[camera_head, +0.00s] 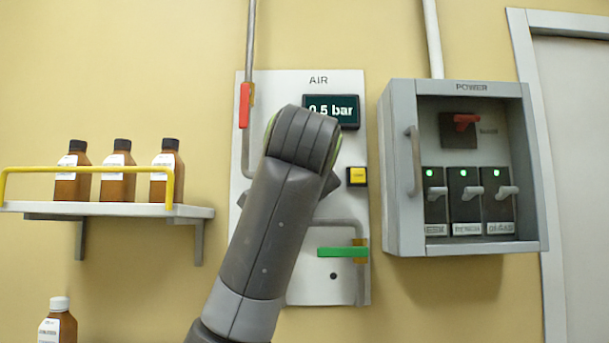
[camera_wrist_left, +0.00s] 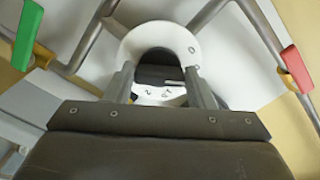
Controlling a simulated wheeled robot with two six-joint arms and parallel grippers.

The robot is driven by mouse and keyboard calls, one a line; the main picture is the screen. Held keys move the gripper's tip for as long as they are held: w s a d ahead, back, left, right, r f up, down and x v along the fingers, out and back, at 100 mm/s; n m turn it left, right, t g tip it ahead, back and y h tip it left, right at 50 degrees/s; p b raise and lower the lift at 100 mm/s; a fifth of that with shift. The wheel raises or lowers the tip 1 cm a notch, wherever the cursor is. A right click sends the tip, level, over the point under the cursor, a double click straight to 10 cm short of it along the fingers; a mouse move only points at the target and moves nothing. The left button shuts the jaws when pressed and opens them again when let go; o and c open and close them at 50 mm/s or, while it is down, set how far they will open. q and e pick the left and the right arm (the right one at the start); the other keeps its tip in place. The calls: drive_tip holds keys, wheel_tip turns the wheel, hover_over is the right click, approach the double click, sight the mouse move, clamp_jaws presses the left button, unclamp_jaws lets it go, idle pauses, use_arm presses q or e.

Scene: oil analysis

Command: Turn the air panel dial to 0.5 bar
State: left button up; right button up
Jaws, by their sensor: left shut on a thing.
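The air panel (camera_head: 295,92) is on the wall, and its dark display (camera_head: 345,110) reads 0.5 bar, with its left edge partly covered by my left arm. The dial is hidden behind that arm in the head view. In the left wrist view the dial's black knob (camera_wrist_left: 156,57) sits in a round white surround (camera_wrist_left: 133,40). My left gripper (camera_wrist_left: 160,78) has one finger on each side of the knob and is shut on it. My right gripper is in neither view.
The panel carries a red-handled valve (camera_head: 244,106), a green-handled valve (camera_head: 343,252) and a yellow button (camera_head: 357,176). An open power cabinet (camera_head: 403,226) juts out at right. A shelf (camera_head: 110,209) with brown bottles and a yellow rail is at left.

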use_arm(q)
drive_tip(key=o, duration=1)
drive_tip(key=s+b, duration=0.7)
drive_tip(key=s, duration=1)
drive_tip(key=shift+s+b, duration=0.25)
drive_tip(key=shift+b, duration=0.15)
